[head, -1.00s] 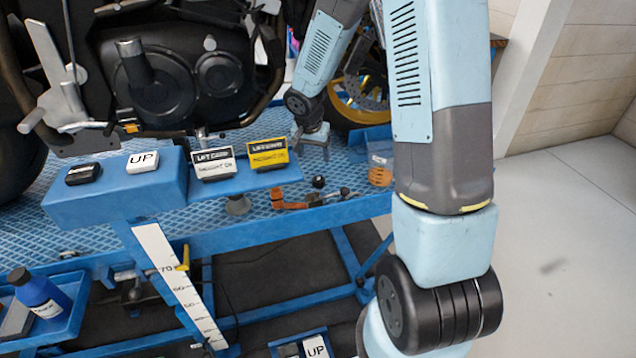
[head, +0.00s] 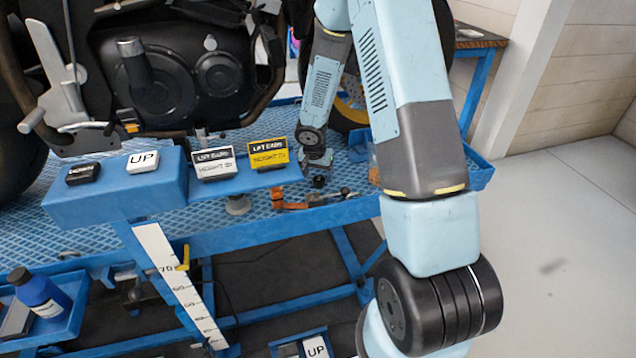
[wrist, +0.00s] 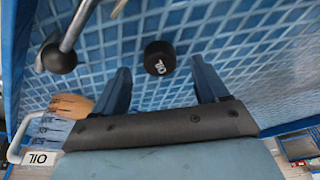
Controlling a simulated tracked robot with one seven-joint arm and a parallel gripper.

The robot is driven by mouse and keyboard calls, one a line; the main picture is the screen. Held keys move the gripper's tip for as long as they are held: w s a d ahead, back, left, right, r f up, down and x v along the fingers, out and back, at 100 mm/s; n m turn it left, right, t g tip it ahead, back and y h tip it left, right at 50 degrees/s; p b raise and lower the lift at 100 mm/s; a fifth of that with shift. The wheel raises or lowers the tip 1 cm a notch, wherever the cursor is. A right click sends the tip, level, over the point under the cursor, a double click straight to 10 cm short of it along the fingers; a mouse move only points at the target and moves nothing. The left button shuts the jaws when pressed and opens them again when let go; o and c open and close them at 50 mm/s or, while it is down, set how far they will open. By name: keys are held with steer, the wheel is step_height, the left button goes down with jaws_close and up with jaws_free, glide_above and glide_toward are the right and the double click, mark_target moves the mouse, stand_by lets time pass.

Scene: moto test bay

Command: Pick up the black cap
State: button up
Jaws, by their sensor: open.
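The black cap (wrist: 160,57) is a small round piece with white lettering on its top. It lies on the blue patterned bench top, seen upside down to the lettering in the wrist view. In the head view the cap (head: 319,181) is a small dark spot near the bench's front edge, just below my gripper (head: 318,160). In the wrist view my gripper (wrist: 160,66) is open, with the two fingers on either side of the cap in the picture and nothing between them touching it. The remaining height above the cap is hard to tell.
A black ball knob on a metal rod (wrist: 58,57) and an orange-brown piece (wrist: 72,104) lie left in the wrist view. An orange-handled tool (head: 290,203) lies by the cap in the head view. The yellow sign (head: 268,153) stands left of my gripper.

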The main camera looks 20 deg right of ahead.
steer(key=shift+x, duration=1.2)
steer(key=c, duration=1.1)
steer(key=shift+r, duration=0.1)
